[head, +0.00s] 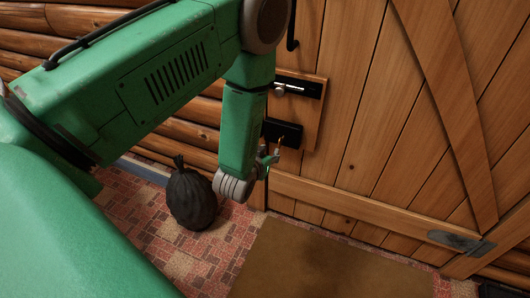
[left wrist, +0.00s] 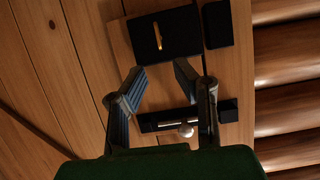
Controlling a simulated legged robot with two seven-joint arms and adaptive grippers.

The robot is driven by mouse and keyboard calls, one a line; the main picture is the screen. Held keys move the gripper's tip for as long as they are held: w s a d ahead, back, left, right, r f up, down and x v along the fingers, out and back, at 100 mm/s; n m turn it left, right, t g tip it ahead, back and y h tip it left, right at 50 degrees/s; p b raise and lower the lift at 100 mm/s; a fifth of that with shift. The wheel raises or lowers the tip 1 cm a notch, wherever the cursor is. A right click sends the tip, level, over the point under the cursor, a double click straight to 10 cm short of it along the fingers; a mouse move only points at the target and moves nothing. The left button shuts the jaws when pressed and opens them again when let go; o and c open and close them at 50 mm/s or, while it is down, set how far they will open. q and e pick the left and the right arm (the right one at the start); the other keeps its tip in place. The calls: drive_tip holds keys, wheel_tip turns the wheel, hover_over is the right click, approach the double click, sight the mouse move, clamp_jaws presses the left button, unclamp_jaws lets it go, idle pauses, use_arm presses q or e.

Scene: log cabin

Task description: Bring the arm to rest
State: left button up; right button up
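My left arm (head: 150,80) is green and reaches in from the left, bending down in front of a wooden door (head: 370,120). My left gripper (head: 268,158) is just below the door's lower black lock plate (head: 280,132). In the left wrist view my left gripper (left wrist: 160,72) has its two dark fingers apart, with nothing between them. That view shows the black lock plate (left wrist: 165,33) with a brass-coloured lever beyond the fingertips, and a black bolt latch (left wrist: 165,121) with a silver knob behind the fingers. Whether a finger touches the door is unclear. My right gripper is not in view.
A black tied bag (head: 190,198) stands on the red brick-patterned floor (head: 135,205) by the log wall (head: 190,135). A brown mat (head: 320,265) lies before the door. The bolt latch (head: 298,86) and a dark handle (head: 292,28) are above the gripper.

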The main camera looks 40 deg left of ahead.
use_arm(q)
drive_tip(key=s+d+m+g+h+p, duration=0.1)
drive_tip(key=s+d+g+p, duration=0.1)
drive_tip(key=s, duration=0.8)
drive_tip(key=s+d+f+m+g+h+p, duration=0.1)
drive_tip(key=s+d+g+p, duration=0.1)
drive_tip(key=s+g, duration=0.4)
drive_tip(key=s+d+m+g+h+p, duration=0.1)
drive_tip(key=s+d+g+p, duration=0.2)
drive_tip(key=s, duration=1.1)
drive_tip(key=shift+f+g+p, duration=0.3)
drive_tip(key=shift+g+p, duration=0.5)
drive_tip(key=shift+p, duration=0.05)
drive_tip(key=shift+a, duration=0.1)
drive_tip(key=shift+s+r, duration=0.25)
drive_tip(key=shift+s, duration=0.15)
